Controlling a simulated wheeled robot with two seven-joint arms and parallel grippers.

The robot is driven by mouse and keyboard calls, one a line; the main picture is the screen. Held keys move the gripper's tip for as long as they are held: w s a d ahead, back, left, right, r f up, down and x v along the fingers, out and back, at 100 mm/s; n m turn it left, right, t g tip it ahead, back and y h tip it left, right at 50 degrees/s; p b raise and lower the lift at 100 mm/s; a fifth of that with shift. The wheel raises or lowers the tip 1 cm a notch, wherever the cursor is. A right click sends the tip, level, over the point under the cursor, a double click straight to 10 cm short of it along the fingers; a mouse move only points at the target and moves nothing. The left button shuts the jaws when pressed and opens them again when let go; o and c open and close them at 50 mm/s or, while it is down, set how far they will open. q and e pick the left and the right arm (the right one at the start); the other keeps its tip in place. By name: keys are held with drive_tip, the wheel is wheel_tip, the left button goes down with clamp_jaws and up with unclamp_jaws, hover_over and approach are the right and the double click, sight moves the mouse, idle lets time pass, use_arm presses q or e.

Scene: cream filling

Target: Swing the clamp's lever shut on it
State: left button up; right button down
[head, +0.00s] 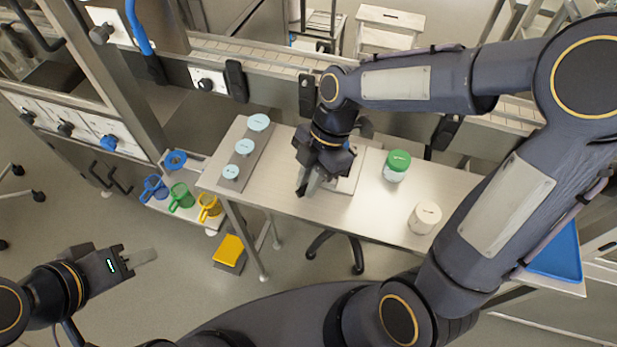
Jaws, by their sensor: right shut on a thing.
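My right gripper (304,188) reaches down over the steel table, left of the green-lidded jar. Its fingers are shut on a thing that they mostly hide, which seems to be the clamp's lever. A pale plate (347,184), seemingly the clamp's base, shows beside and behind the gripper. The rest of the clamp, and whatever sits in it, is hidden by my wrist, so I cannot tell the lever's angle. My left gripper (146,256) hangs over the floor at the lower left, away from the table. I cannot tell whether its fingers are apart.
The green-lidded jar (396,168) and a white lidded jar (425,217) stand right of the clamp on the table (290,150). A grey strip with light-blue round pieces (245,147) lies at the left end. Blue, green and yellow jugs (181,197) stand on a low shelf further left.

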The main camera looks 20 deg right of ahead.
drive_tip(key=n, duration=0.1)
drive_tip(key=s+n+g, duration=0.1)
drive_tip(key=n, duration=0.1)
drive_tip(key=shift+s+d+n+h, duration=0.2)
drive_tip(key=shift+d+n+h, duration=0.1)
drive_tip(key=shift+d+h, duration=0.1)
drive_tip(key=n, duration=0.2)
drive_tip(key=s+d+n+g+h+p, duration=0.1)
drive_tip(key=shift+d+r+n, duration=0.1)
drive_tip(key=shift+n, duration=0.3)
drive_tip(key=n, duration=0.1)
drive_tip(key=d+n+h+p, duration=0.1)
drive_tip(key=n, duration=0.1)
drive_tip(key=shift+s+d+g, duration=0.15)
drive_tip(key=shift+s+g, duration=0.15)
drive_tip(key=shift+s, duration=0.05)
drive_tip(key=shift+d+n+h+p, duration=0.45)
drive_tip(key=shift+n+p, duration=0.1)
drive_tip(key=shift+n, duration=0.35)
drive_tip(key=shift+d+n+h+p, duration=0.3)
drive_tip(key=shift+n+h+p, duration=0.2)
drive_tip(key=shift+n, duration=0.4)
drive_tip(key=c, duration=1.4)
unclamp_jaws()
drive_tip(key=shift+o, duration=0.2)
